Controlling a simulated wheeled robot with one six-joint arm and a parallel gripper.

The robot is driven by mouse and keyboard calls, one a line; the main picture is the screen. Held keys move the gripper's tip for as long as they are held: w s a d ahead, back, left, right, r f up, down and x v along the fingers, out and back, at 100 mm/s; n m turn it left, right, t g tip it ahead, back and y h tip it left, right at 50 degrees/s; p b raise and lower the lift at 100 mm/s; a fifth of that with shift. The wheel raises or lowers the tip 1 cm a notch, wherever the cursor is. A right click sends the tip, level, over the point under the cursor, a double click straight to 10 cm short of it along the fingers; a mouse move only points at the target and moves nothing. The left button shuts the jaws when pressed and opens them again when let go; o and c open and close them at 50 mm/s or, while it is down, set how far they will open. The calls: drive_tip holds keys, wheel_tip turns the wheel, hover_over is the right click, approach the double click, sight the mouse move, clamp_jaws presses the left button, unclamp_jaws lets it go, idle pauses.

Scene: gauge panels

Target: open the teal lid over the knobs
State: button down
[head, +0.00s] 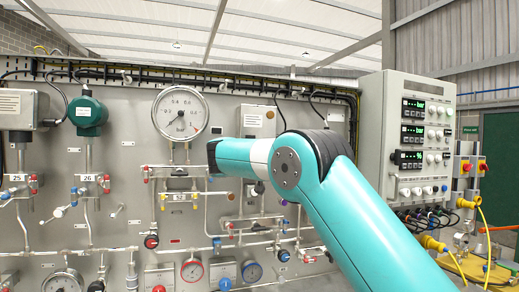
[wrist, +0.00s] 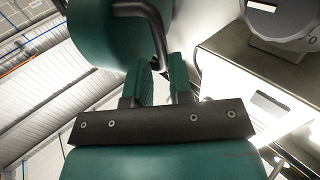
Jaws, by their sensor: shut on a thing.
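In the wrist view my gripper (wrist: 162,75) has its two dark green fingers close together, shut on a black bent bar handle (wrist: 138,9). The handle's lower end runs down between the fingers. A large rounded dark teal body (wrist: 100,30) fills the area behind the handle. It looks like the teal lid, but its edges run out of view and I cannot tell how far it is open. No knobs show beneath it in the wrist view. In the head view my arm ends in front of the panel, and the fingers cannot be made out.
In the head view, the grey panel (head: 120,160) carries a round gauge (head: 180,114), a dark teal housing (head: 88,112) and several pipes and valves. A control cabinet (head: 425,100) with displays and knobs stands at the right. A grey box (wrist: 250,75) is close right in the wrist view.

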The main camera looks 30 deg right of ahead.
drive_tip(key=shift+s+d+r+h, duration=0.3)
drive_tip(key=shift+d+r, duration=0.15)
drive_tip(key=shift+d, duration=0.25)
drive_tip(key=c, duration=1.2)
unclamp_jaws()
drive_tip(key=shift+m, duration=0.3)
drive_tip(key=shift+d+f, duration=0.1)
drive_tip(key=shift+d, duration=0.1)
drive_tip(key=shift+a+f, duration=0.15)
drive_tip(key=shift+f, duration=0.05)
